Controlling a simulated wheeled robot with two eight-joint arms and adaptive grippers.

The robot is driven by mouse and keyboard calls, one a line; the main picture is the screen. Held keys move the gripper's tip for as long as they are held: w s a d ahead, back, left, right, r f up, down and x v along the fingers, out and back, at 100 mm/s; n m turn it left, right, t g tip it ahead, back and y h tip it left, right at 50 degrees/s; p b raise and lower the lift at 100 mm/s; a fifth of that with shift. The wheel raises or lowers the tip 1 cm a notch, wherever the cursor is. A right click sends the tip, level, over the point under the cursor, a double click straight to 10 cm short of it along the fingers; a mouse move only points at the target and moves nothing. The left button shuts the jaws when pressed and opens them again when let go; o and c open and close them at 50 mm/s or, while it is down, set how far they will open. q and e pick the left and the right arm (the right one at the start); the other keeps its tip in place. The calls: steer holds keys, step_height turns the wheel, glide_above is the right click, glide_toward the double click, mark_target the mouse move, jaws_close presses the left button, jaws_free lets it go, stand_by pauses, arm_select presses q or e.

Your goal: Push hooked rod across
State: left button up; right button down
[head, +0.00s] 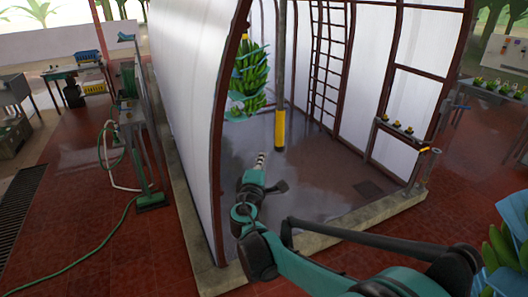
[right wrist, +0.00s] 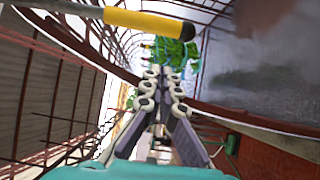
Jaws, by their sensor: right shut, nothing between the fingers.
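The hooked rod (head: 280,70) hangs upright in the head view, a long grey pole with a yellow lower end. Its hook is not visible at the top. In the right wrist view the rod's yellow end (right wrist: 150,22) with a black tip crosses the top of the picture, beyond and to one side of the fingers. My right gripper (head: 261,158) is shut and empty, left of and below the yellow end in the head view, with a gap in the picture. Its closed fingers also show in the right wrist view (right wrist: 163,75). My left gripper is not in view.
A green banana stem with blue sheets (head: 250,78) hangs left of the rod, inside a white-walled shed with a dark red frame (head: 216,150). A ladder (head: 328,60) stands at the back. The shed's grey floor (head: 330,185) is mostly clear.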

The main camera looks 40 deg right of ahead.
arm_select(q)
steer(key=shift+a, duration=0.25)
arm_select(e)
steer(key=shift+v, duration=1.2)
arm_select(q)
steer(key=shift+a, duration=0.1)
arm_select(e)
steer(key=shift+w+a+r, duration=0.1)
steer(key=shift+w+a, duration=0.1)
steer(key=shift+a, duration=0.05)
arm_select(q)
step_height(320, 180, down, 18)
steer(key=b, duration=1.8)
arm_select(e)
steer(key=s+a+f+m+g+y, duration=0.1)
steer(key=s+a+f+m+y, duration=0.2)
steer(key=a+f, duration=0.5)
steer(key=s+a+f+m+g+y, duration=0.2)
steer(key=s+a+f+y, duration=0.3)
steer(key=f, duration=1)
steer(key=s+a+f+m+g+y, duration=0.2)
steer(key=s+a+f+y, duration=0.3)
steer(key=s+a+f, duration=0.4)
steer(key=a+f+m, duration=0.1)
steer(key=a+f, duration=0.1)
steer(key=a, duration=0.1)
steer(key=shift+f+m, duration=0.3)
steer(key=shift+f, duration=0.05)
